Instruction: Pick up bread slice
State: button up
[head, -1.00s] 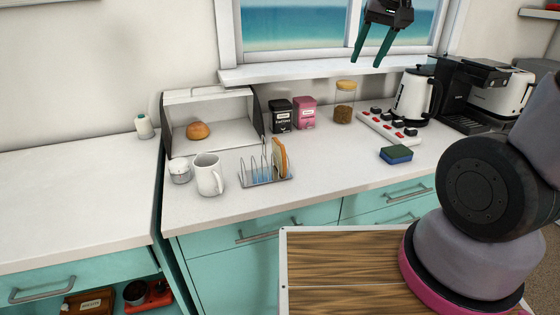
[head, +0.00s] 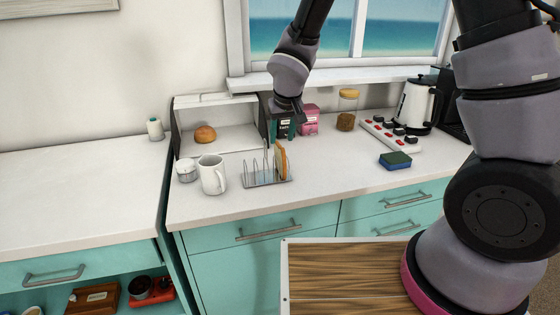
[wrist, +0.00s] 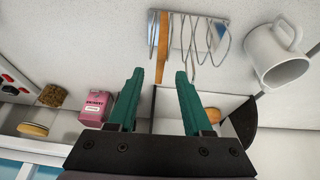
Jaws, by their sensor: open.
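The bread slice (head: 281,161) stands upright in the right end of a wire toast rack (head: 257,181) on the white counter. In the wrist view the bread slice (wrist: 162,50) shows edge-on at the left end of the rack (wrist: 188,48). My gripper (head: 284,130) hangs above the counter behind the rack, in front of the dark and pink tins.
A white mug (head: 212,176) and small white jar (head: 186,170) stand left of the rack. The bread bin (head: 230,137) holding a bun (head: 205,133) is behind. Pink tin (head: 309,121), glass jar (head: 346,112), power strip (head: 388,135) and sponge (head: 395,160) are right.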

aim_at(280, 145)
jog(key=x, duration=0.5)
jog(key=shift+w+a+f, duration=0.15)
jog(key=shift+w+f, duration=0.1)
jog(key=shift+w, duration=0.1)
jog(key=shift+c, duration=0.3)
grip_shut()
